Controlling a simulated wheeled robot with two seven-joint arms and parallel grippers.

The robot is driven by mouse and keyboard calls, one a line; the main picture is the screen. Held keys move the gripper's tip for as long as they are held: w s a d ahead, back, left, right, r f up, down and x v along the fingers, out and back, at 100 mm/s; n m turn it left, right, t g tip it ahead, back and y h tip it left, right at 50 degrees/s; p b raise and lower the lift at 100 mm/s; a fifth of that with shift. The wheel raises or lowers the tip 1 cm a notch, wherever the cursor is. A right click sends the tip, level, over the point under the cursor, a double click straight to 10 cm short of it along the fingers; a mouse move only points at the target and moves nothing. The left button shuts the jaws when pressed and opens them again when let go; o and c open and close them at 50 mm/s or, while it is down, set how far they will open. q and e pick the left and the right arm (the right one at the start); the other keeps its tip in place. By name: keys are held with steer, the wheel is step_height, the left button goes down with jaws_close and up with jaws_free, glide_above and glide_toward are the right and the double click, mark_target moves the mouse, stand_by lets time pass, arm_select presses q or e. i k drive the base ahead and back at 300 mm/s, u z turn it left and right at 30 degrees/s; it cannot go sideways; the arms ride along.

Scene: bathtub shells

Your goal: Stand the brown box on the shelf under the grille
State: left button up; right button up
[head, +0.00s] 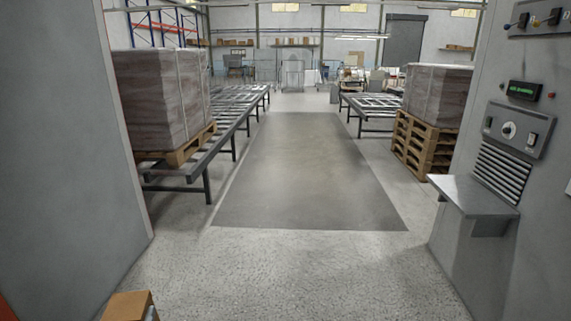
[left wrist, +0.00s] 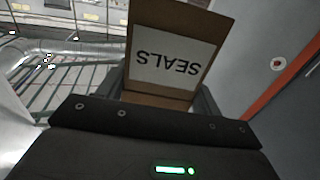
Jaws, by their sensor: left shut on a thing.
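The brown box (head: 127,306) shows at the bottom left edge of the head view, partly cut off. In the left wrist view the brown box (left wrist: 180,45) carries a white label reading SEALS, upside down in the picture. My left gripper (left wrist: 163,98) is shut on the box. The grey shelf (head: 474,196) juts from the grey cabinet at the right of the head view, just under the slotted grille (head: 501,173). The shelf top looks bare. The box is well to the left of the shelf, apart from it. My right gripper is not in view.
A control panel (head: 517,130) with a dial and a lit green display (head: 524,90) sit above the grille. A grey wall panel (head: 60,150) stands close at left. Roller conveyors (head: 225,115) and wrapped pallet loads (head: 437,93) stand farther back. The middle floor is clear.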

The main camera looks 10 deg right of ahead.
mark_target(466, 197)
steer(key=z, duration=0.15)
steer(key=i, duration=1.95)
steer(key=z, duration=1.05)
steer(key=i, duration=1.2)
steer(key=z, duration=1.9)
steer(key=i, duration=0.95)
steer(key=z, duration=0.4)
